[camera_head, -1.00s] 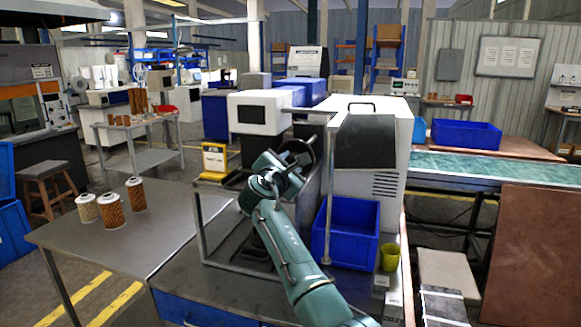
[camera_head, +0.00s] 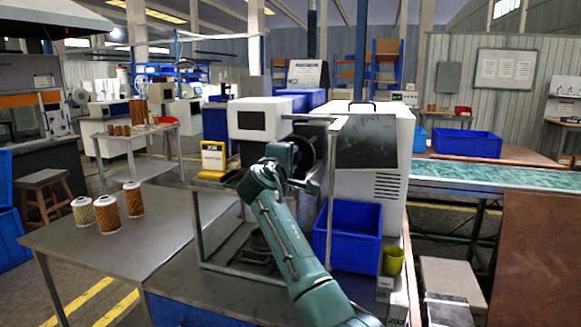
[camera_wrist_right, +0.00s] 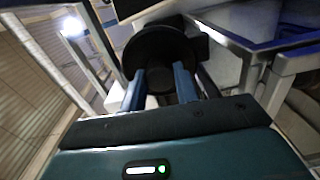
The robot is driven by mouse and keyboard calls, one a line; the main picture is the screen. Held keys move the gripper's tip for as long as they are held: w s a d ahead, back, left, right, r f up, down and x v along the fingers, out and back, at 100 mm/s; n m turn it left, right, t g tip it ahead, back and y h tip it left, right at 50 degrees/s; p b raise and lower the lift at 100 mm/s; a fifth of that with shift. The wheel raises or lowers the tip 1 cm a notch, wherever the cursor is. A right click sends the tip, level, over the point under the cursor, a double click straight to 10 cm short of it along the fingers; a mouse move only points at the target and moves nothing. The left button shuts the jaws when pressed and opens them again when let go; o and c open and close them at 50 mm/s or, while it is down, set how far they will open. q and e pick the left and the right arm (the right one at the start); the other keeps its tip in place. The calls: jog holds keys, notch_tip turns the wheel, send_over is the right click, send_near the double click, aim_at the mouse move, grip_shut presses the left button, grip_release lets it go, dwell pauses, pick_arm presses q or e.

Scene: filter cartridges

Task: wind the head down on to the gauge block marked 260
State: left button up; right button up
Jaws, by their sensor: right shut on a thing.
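My right gripper (camera_head: 304,178) is up at the press frame (camera_head: 197,225) in the middle of the head view. In the right wrist view its two blue fingers (camera_wrist_right: 160,88) are shut on part of a black round handwheel (camera_wrist_right: 155,50). Exactly which part is held is hard to tell. In the head view the handwheel is mostly hidden behind my gripper. A dark fixture (camera_head: 258,250) sits low inside the frame, partly covered by my arm. Grey blocks with printed numbers (camera_head: 397,312) stand at the lower right; I cannot read 260 on any. My left gripper is out of view.
Three filter cartridges (camera_head: 132,199) stand on the left of the steel bench (camera_head: 95,245). The bench's front left is clear.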

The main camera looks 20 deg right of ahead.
jog(key=m, duration=0.1)
jog(key=m+b, duration=0.2)
jog(key=shift+f+m, duration=0.25)
jog(key=shift+m, duration=0.15)
jog(key=m+b, duration=0.1)
jog(key=m, duration=0.1)
jog(key=shift+m, duration=0.3)
jog(key=m+b, duration=0.1)
jog(key=m, duration=0.1)
jog(key=shift+m, duration=0.3)
pick_arm(q)
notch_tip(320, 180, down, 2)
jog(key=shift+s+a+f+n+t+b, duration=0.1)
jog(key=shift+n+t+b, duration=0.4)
jog(key=shift+b, duration=0.45)
pick_arm(e)
jog(key=m, duration=0.4)
jog(key=shift+r, duration=0.1)
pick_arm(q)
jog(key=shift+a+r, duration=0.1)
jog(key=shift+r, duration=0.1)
pick_arm(e)
jog(key=shift+r+m, duration=0.1)
jog(key=shift+m, duration=0.2)
jog(key=o, duration=1)
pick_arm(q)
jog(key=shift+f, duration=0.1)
